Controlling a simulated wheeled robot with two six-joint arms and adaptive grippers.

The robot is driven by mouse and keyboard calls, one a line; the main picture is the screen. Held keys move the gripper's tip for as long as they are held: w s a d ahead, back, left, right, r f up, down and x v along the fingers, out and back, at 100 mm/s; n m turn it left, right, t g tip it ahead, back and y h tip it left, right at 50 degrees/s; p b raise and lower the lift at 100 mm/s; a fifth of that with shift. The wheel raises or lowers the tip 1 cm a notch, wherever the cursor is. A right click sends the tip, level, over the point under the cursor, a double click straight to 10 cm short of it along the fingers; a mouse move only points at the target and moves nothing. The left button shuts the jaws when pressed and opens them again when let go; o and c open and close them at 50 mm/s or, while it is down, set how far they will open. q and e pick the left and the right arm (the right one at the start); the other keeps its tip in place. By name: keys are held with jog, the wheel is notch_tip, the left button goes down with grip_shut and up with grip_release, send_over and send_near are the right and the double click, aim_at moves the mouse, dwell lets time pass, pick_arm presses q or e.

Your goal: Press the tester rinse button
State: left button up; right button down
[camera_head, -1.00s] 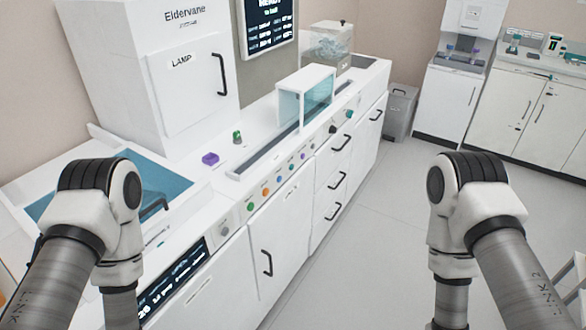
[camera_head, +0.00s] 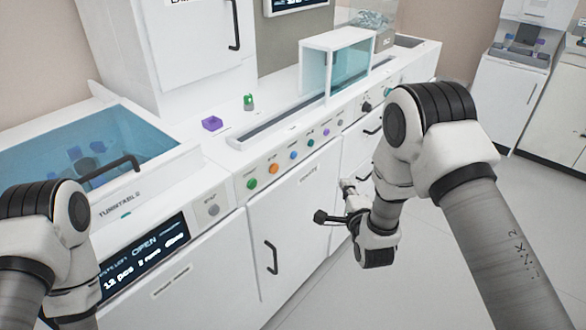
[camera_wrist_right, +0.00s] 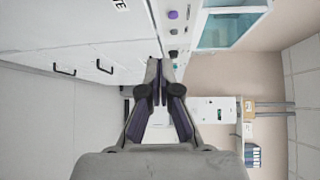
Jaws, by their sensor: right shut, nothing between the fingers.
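A row of small coloured buttons runs along the counter's front panel in the head view: green (camera_head: 252,184), orange (camera_head: 274,169), blue (camera_head: 294,156), teal (camera_head: 311,143) and purple (camera_head: 326,132). Their labels are too small to read, so I cannot tell which is rinse. My right gripper (camera_head: 348,186) is in front of the cabinet doors, below and apart from the row. In the right wrist view its fingers (camera_wrist_right: 158,78) are shut and empty, with a purple button (camera_wrist_right: 173,15) above them. My left gripper is out of frame; only its arm shows.
A turntable unit with a blue lid (camera_head: 85,140) and a display reading OPEN (camera_head: 145,258) stand at the left. A purple block (camera_head: 212,123) and a green item (camera_head: 248,102) sit on the counter. Black door handles (camera_head: 271,257) project from the cabinets. Grey floor is open at right.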

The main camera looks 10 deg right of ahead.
jog(key=w+a+t+b, duration=0.1)
jog(key=w+b, duration=0.2)
jog(key=b, duration=0.1)
send_near(311, 143)
jog(key=w+d, duration=0.4)
jog(key=w, duration=0.1)
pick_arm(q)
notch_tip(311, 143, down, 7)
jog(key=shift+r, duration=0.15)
pick_arm(e)
jog(key=shift+w+a+f, duration=0.2)
jog(key=shift+w+a, duration=0.35)
jog(key=shift+w, duration=0.05)
jog(key=shift+w+a+f, duration=0.15)
jog(key=shift+w+a, duration=0.4)
jog(key=shift+w, duration=0.05)
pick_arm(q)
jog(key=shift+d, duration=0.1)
